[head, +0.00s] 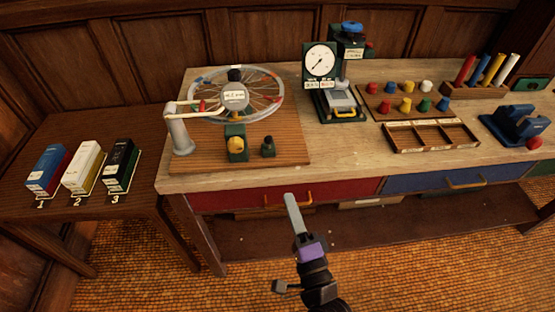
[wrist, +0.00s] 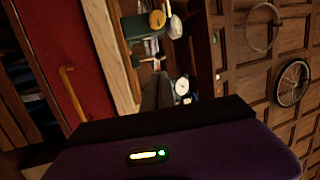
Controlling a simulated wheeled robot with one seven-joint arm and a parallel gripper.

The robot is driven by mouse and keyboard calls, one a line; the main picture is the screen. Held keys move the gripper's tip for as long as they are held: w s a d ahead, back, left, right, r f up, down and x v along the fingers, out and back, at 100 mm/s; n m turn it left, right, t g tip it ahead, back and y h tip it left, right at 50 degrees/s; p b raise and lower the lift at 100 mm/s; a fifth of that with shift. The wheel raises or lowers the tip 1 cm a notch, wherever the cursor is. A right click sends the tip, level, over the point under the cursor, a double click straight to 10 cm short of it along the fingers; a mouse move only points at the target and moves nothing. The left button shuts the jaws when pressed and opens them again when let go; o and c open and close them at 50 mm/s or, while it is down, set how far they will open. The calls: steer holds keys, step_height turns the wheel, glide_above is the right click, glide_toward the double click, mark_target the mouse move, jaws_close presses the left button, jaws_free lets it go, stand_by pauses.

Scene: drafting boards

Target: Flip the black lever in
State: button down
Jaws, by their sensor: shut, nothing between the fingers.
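A spoked wheel (head: 262,82) lies flat over a wooden board on the workbench, with a white labelled hub (head: 234,97) in its middle. A short black part (head: 235,75) stands at the hub's far side. A small dark block with a black top (head: 268,147) sits on the board's front part. I cannot tell for certain which of these is the black lever. My gripper (head: 291,200) is shut and empty, in front of the red drawer and below the bench top, apart from both black parts. In the wrist view its purple body (wrist: 170,155) fills the bottom.
A grey post with a pale arm (head: 180,135) and a yellow-knobbed block (head: 236,145) stand on the board. The red drawer (head: 240,196) has a yellow handle. A dial gauge (head: 320,60), colored pegs and a compartment tray (head: 430,136) are farther right. Three boxes stand on the left table.

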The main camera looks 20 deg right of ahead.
steer(key=shift+r, duration=0.1)
stand_by(0.3)
steer(key=p, duration=0.3)
glide_toward(271, 141)
steer(key=x, duration=0.4)
steer(key=f+x, duration=0.1)
steer(key=x, duration=0.1)
steer(key=shift+w, duration=0.4)
steer(key=shift+w+r, duration=0.1)
steer(key=shift+r, duration=0.1)
steer(key=shift+w+d+r, duration=0.15)
steer(key=shift+w+r, duration=0.25)
steer(key=shift+r, duration=0.1)
steer(key=w+r, duration=0.1)
steer(key=w+d+r+b, duration=0.1)
steer(key=w, duration=0.1)
steer(key=shift+w, duration=0.1)
steer(key=shift+d+b+x, duration=0.25)
steer(key=shift+b+x, duration=0.4)
steer(key=shift+x, duration=0.6)
steer(key=shift+f, duration=0.1)
